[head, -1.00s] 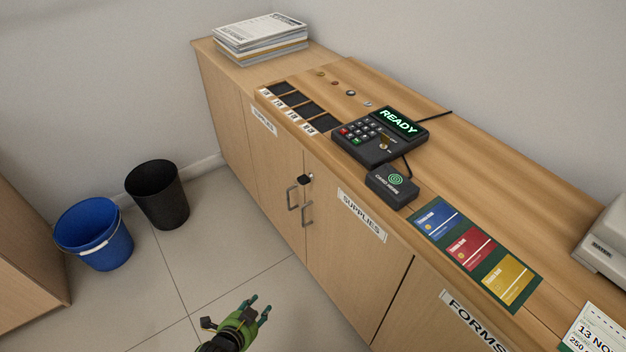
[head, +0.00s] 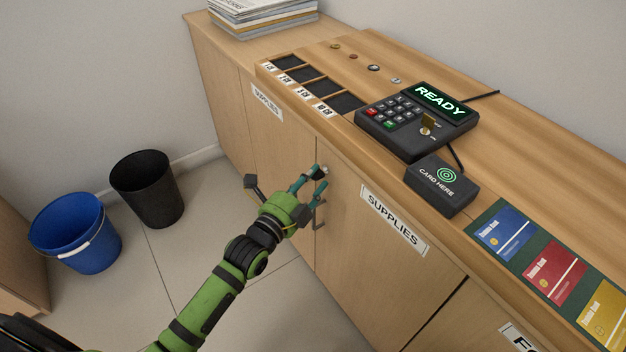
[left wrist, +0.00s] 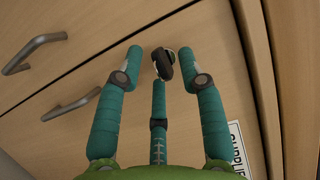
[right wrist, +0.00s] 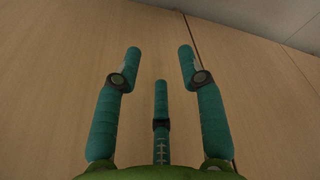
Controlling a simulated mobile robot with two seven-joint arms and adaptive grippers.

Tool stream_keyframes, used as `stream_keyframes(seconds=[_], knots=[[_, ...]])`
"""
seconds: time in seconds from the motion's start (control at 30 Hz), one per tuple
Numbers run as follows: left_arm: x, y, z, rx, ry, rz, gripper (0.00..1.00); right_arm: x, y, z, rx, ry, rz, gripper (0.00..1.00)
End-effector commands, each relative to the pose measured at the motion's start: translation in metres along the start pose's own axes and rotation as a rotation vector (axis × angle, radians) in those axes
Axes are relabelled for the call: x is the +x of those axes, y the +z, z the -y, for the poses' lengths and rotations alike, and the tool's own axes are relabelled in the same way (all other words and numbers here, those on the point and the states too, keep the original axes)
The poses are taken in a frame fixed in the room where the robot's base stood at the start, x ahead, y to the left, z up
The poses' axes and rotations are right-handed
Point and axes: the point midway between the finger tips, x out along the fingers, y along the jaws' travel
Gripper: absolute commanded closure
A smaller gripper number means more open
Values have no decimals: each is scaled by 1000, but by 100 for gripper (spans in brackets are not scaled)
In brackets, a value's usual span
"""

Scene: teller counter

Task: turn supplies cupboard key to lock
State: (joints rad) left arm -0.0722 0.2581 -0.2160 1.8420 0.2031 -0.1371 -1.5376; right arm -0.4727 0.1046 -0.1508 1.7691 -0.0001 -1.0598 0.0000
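The supplies cupboard key (left wrist: 163,65) is a small dark key bow in a silver lock on the cupboard door. In the left wrist view it sits between the spread fingertips of my left gripper (left wrist: 161,60), with small gaps on both sides. In the head view my left gripper (head: 310,190) is at the lock, and its fingers partly hide the key and the door handles. My right gripper (right wrist: 158,65) is open and empty in front of plain wooden panels; it is outside the head view. The supplies door (head: 350,240) appears closed.
Two metal handles (left wrist: 40,48) are close to the left gripper. The counter above holds a keypad terminal (head: 415,120), a card reader (head: 440,185) and coloured cards (head: 505,230). A blue bucket (head: 75,232) and a black bin (head: 146,190) stand on the floor at left.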

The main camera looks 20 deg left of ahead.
Motion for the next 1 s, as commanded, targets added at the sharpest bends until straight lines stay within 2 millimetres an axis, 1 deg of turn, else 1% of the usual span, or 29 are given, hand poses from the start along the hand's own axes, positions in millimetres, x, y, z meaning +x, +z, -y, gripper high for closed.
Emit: stream_keyframes(seconds=[0.1, 0.37, 0.47, 0.5, 0.87, 1.0], knots=[[7, 0, 0, 0, 0, 0, 61, -2, -1, 0, 0, 1, -1, 60], [8, 0, 0, -1, 1, -1, 61, -3, -2, 0, 1, 1, 0, 60], [8, 0, 0, -1, 1, -1, 97, -3, -2, 0, 1, 0, -1, 60], [8, 0, 0, -1, 1, 0, 100, -3, -2, 0, 0, 0, 0, 60], [8, 0, 1, -11, 6, 0, 100, -4, -2, 0, 0, 0, -6, 60], [8, 0, 2, -37, 17, 0, 100, 11, 11, 0, -2, -1, 14, 60]])
